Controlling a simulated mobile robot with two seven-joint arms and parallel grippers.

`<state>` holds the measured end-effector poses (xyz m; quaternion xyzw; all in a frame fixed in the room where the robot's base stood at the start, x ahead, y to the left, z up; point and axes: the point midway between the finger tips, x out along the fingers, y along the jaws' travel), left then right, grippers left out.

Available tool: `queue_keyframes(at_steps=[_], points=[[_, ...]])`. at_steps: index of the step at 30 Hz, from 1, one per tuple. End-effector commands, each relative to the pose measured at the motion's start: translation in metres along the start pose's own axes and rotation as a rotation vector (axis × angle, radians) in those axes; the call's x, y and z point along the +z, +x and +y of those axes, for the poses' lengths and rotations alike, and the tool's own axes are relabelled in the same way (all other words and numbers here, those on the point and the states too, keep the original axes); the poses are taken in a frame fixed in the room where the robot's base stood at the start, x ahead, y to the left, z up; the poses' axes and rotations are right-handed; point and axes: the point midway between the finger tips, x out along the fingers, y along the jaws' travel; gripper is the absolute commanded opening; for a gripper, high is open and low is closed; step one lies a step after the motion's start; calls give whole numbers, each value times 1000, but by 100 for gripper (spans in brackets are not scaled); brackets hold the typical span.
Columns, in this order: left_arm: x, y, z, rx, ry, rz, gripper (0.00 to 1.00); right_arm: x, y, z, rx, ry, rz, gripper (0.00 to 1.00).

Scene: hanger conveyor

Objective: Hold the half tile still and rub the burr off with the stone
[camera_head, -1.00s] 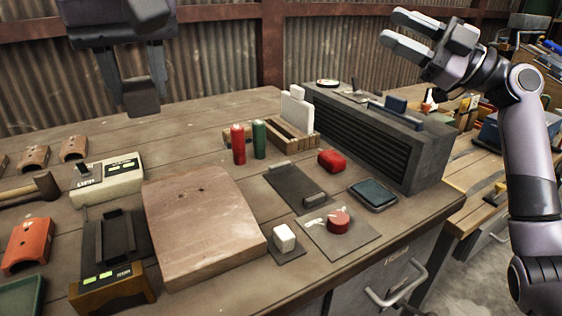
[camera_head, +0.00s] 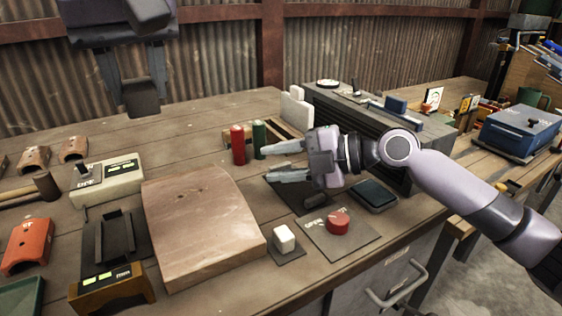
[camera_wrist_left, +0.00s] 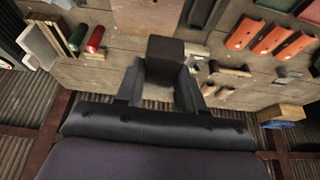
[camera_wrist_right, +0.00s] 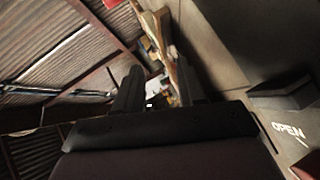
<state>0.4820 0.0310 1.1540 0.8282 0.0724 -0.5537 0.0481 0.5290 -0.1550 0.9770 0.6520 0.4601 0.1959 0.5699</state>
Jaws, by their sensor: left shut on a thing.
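My left gripper (camera_head: 138,98) is shut on a dark grey block, perhaps the stone, held high over the back of the bench; the block (camera_wrist_left: 165,52) also shows in the left wrist view. My right gripper (camera_head: 274,163) is open and empty above the middle of the bench, its fingers pointing left. An orange curved tile (camera_head: 28,245) lies at the left edge, and two brownish short curved tiles (camera_head: 74,148) lie behind it. I cannot tell which one is the half tile. No burr can be made out.
A broad, round-topped tan block (camera_head: 200,225) fills the middle front. A device with a dark slot (camera_head: 115,235), a hammer (camera_head: 45,187) and a panel box (camera_head: 105,180) stand left. A white cube (camera_head: 284,238) and red button (camera_head: 338,221) sit right, before the long grey slatted box.

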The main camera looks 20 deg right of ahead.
Motion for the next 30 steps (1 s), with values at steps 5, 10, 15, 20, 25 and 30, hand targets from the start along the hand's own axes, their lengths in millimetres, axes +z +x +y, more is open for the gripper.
queue_keyframes(at_steps=[5, 10, 15, 20, 25, 30], points=[[0, 0, 0, 1, 0, 1, 14, 1, 16, -2, 0, -1, -3, 40], [0, 0, 0, 1, 0, 1, 14, 1, 47, -2, 0, -1, -2, 40], [0, 0, 0, 1, 0, 1, 14, 1, 80, -2, 0, 1, -2, 40], [0, 0, 0, 1, 0, 1, 14, 2, 103, -2, -1, 1, -3, 40], [0, 0, 0, 1, 0, 1, 14, 2, 117, -2, -2, 0, -4, 40], [0, 0, 0, 1, 0, 1, 14, 2, 120, -2, -2, -1, -5, 40]])
